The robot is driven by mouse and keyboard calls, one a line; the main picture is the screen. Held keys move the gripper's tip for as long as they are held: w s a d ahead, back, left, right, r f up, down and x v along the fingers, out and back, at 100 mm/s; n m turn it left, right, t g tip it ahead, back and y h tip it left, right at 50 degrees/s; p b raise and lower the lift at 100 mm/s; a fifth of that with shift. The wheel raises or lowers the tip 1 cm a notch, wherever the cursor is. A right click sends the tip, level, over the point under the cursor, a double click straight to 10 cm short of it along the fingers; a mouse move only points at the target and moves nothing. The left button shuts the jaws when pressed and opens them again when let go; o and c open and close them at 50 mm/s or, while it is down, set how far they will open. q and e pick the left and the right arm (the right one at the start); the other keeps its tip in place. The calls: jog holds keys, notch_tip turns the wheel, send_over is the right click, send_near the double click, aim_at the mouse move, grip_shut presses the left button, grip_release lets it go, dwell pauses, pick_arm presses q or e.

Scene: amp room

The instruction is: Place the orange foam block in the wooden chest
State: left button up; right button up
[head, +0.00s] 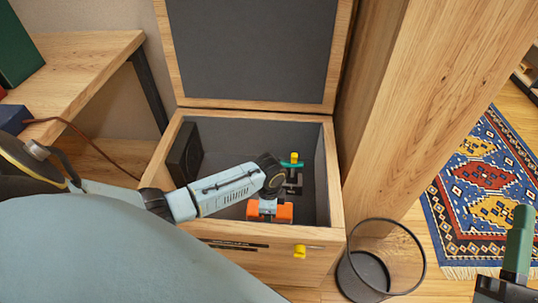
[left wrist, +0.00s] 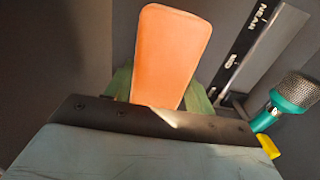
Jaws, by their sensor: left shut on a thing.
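The wooden chest (head: 232,254) stands open in the head view, its grey-lined lid (head: 250,48) raised at the back. My left arm reaches over its front left rim. My left gripper (head: 268,210) is inside the chest opening, shut on the orange foam block (head: 285,213). In the left wrist view, the block (left wrist: 172,55) stands out between the green fingers. I cannot tell whether it touches the chest floor. My right gripper (head: 516,250) shows partly at the lower right edge, away from the chest; only one green finger is clear.
Inside the chest are a black box (head: 184,155) at the left and a teal microphone (left wrist: 291,97), with a dark labelled item (left wrist: 252,45) near it. A wire bin (head: 367,273) stands right of the chest beside a wooden post (head: 425,100). A wooden desk (head: 85,55) is left.

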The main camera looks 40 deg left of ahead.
pick_arm(q)
jog(key=shift+f+b, duration=0.35)
jog(key=shift+f, duration=0.55)
pick_arm(e)
jog(key=shift+s+d+r+t, duration=0.15)
jog(key=shift+s+r+t, duration=0.4)
jog(key=shift+t, duration=0.45)
pick_arm(q)
jog(key=shift+f, duration=0.1)
jog(key=shift+f, duration=0.15)
jog(key=o, duration=1)
pick_arm(e)
jog(key=shift+r, duration=0.1)
